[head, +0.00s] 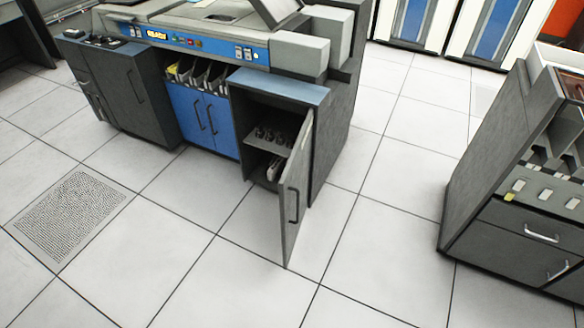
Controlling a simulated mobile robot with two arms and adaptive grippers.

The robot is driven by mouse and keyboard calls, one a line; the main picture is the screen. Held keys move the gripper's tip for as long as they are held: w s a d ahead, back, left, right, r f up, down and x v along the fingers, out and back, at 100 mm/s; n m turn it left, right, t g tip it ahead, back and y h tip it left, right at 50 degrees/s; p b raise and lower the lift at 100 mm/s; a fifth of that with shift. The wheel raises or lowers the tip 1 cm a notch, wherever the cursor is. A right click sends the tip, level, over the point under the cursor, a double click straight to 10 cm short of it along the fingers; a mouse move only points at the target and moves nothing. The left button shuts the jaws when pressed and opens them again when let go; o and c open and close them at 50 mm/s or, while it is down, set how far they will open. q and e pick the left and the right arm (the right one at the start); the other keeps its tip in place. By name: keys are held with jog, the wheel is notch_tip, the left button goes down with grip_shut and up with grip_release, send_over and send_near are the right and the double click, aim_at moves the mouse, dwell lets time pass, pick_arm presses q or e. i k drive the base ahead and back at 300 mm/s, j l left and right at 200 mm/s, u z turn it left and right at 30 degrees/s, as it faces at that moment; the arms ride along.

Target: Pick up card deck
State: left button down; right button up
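No card deck can be made out for certain. A grey cabinet (277,94) stands with its door (295,195) swung open toward me. Inside it, a shelf (264,142) carries several small dark objects, and a small pale item (273,169) lies below the shelf, too small to identify. Left of the cabinet, an open bin (197,76) holds several upright dark-edged items and something yellow above blue doors (203,118). Neither of my grippers is in view.
A large grey and blue console machine (190,42) stands behind the cabinets. A dark drawer unit (500,160) with pale tags stands at the right. White and blue cabinets (487,30) stand at the back. The tiled floor in front is clear, with a perforated tile (70,215) at left.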

aim_at(272, 172)
jog(key=i+j+z, duration=0.2)
jog(key=z, duration=0.3)
jog(key=i+j+z, duration=0.15)
jog(key=j+z, duration=0.3)
